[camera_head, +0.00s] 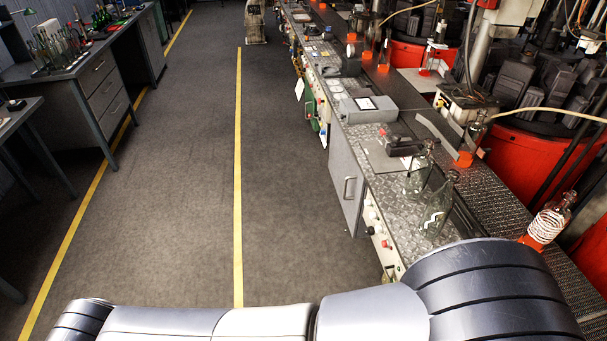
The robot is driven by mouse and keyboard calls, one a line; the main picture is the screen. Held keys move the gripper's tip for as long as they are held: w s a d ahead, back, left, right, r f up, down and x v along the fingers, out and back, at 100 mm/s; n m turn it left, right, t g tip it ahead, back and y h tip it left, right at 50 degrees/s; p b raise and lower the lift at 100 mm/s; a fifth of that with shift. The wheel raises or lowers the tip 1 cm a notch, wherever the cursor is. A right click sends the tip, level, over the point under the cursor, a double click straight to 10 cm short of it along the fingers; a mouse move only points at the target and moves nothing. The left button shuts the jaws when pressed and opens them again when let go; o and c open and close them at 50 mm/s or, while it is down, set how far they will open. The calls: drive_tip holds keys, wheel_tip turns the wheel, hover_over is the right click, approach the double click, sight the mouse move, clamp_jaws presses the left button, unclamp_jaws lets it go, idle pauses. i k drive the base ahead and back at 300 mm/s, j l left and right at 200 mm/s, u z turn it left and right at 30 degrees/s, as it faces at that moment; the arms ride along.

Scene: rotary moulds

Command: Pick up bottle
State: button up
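Two clear glass bottles stand upright on the metal counter at the lower right of the head view. The nearer bottle (437,207) has white markings on its side. The other bottle (418,172) stands just behind it. A further bottle (551,221) with white bands sits tilted on the conveyor at the right, with orange around its base. Another bottle (473,133) stands farther back by an orange piece. My grey arm links cross the bottom of the picture, in front of the counter's near end. My gripper is not in view, so its state is hidden.
The long counter (345,138) runs away along the right, with boxes and controls on it. Red machines (545,155) stand beyond it. A workbench (95,65) with drawers is at the upper left. The grey floor (180,210) between, with yellow lines, is clear.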

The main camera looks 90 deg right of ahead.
sight(422, 164)
drive_tip(key=z, duration=4.1)
